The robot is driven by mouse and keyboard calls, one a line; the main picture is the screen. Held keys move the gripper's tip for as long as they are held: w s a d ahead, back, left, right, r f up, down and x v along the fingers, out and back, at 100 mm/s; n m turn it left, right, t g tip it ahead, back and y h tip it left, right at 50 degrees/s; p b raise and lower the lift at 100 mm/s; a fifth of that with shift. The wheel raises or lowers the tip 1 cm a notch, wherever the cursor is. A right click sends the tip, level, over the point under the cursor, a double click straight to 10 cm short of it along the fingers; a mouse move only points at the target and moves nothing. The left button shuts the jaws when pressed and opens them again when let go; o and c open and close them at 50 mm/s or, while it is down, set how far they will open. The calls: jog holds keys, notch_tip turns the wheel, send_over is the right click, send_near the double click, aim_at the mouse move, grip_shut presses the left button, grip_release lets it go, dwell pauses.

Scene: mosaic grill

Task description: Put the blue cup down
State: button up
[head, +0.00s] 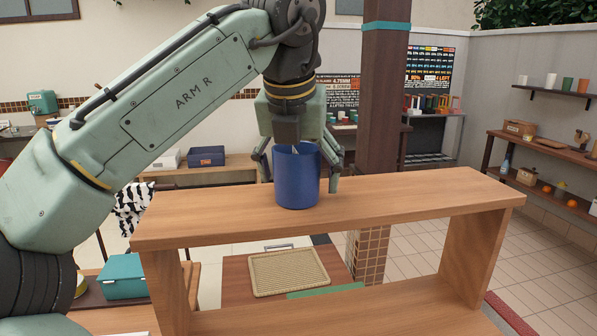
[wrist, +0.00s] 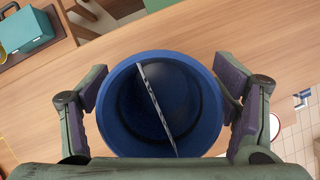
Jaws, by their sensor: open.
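The blue cup (head: 297,190) stands upright on the top board of a wooden shelf (head: 420,198). My gripper (head: 300,178) is open, pointing down, with one finger on each side of the cup. In the wrist view the fingers of my gripper (wrist: 163,92) flank the rim closely; whether either one touches it is hard to tell. The base of the cup appears to rest on the board.
The top board is clear to the right of the cup. Below and behind it are a tan tray (head: 290,272) and a green strip (head: 326,290). A teal box (head: 122,277) sits at lower left. A dark post (head: 384,100) rises behind the shelf.

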jog(key=v, duration=0.7)
jog(key=shift+r, duration=0.4)
jog(key=shift+s, duration=0.1)
